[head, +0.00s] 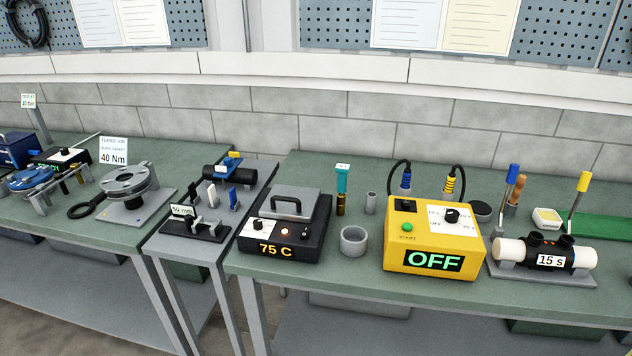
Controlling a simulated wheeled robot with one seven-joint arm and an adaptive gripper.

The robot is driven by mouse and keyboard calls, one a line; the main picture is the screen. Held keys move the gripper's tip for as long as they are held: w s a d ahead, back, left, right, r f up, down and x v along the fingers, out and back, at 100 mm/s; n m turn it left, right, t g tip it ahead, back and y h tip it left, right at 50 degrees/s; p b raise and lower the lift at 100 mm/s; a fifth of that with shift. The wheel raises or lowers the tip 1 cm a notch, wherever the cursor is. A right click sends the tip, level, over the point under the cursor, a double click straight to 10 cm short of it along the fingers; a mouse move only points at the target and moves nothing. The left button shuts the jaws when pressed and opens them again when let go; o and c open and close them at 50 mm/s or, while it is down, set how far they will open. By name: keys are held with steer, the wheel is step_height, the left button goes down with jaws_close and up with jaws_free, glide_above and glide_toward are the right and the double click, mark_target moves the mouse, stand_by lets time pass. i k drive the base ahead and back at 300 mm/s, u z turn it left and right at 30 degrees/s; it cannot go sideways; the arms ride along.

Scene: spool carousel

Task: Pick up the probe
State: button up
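A teal upright tool (342,179) with a small white top stands on the right green bench, just right of the hot plate. It looks like the probe, though no label confirms this. Its lower part is a dark, gold-banded piece (340,205); whether this is a holder or part of the tool I cannot tell. My gripper is not in view.
The hot plate (272,246) reads 75 C. A grey ring (353,240) and small grey cylinder (371,202) stand near the teal tool. A yellow box (432,240) reading OFF, with blue and yellow plugs behind, stands right. A pipe fixture (545,254) is farther right.

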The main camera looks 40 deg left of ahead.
mark_target(342, 169)
steer(key=u, duration=1.35)
